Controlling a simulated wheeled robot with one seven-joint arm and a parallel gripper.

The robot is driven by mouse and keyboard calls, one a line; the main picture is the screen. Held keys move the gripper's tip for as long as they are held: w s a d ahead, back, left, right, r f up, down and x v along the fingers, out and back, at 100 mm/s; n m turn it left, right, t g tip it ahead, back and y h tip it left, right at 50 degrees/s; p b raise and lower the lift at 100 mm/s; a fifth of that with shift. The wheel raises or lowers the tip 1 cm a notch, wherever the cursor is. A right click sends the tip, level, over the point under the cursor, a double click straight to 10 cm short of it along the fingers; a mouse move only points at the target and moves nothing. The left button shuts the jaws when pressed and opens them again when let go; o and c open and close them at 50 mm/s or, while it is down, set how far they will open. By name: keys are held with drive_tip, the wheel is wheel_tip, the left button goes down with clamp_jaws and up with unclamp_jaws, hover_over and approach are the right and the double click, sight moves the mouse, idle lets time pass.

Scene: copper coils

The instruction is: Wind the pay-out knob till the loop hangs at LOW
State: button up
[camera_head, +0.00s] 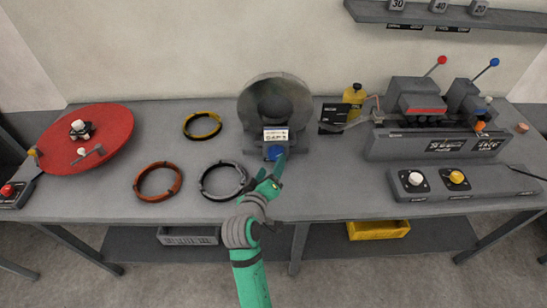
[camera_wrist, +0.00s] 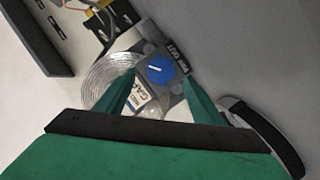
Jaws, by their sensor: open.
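The blue pay-out knob (camera_head: 274,152) sits on the front of a grey stand with a coil (camera_head: 262,92). In the wrist view the knob (camera_wrist: 161,68) shows a white pointer line, beside a dark lettered label (camera_wrist: 174,49). My green gripper (camera_head: 271,170) is just in front of the knob. In the wrist view its open fingers (camera_wrist: 158,80) lie to either side of the knob; I cannot tell whether they touch it. A black marked panel (camera_head: 334,115) stands right of the coil; its markings are too small to read, and I cannot make out the loop's height.
Black (camera_head: 223,181), copper (camera_head: 158,181) and yellow-black (camera_head: 202,126) rings lie left of the stand. A red disc (camera_head: 88,138) stands far left. A lever machine (camera_head: 435,144) and a button box (camera_head: 462,182) stand right. The bench (camera_head: 335,182) is clear right of my gripper.

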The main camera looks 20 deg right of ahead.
sight(276, 156)
drive_tip(key=shift+x, duration=2.95)
drive_tip(key=shift+a, duration=0.1)
drive_tip(key=c, duration=1.1)
drive_tip(key=shift+o, duration=0.2)
drive_tip(key=m+y, duration=0.2)
drive_tip(key=m, duration=0.1)
drive_tip(key=shift+r+m, duration=0.1)
drive_tip(key=shift+m, duration=0.2)
drive_tip(key=m+y, duration=0.3)
drive_tip(key=shift+d+m+t, duration=0.3)
drive_tip(key=shift+s, duration=0.15)
drive_tip(key=o, duration=1.1)
drive_tip(key=shift+c, duration=0.2)
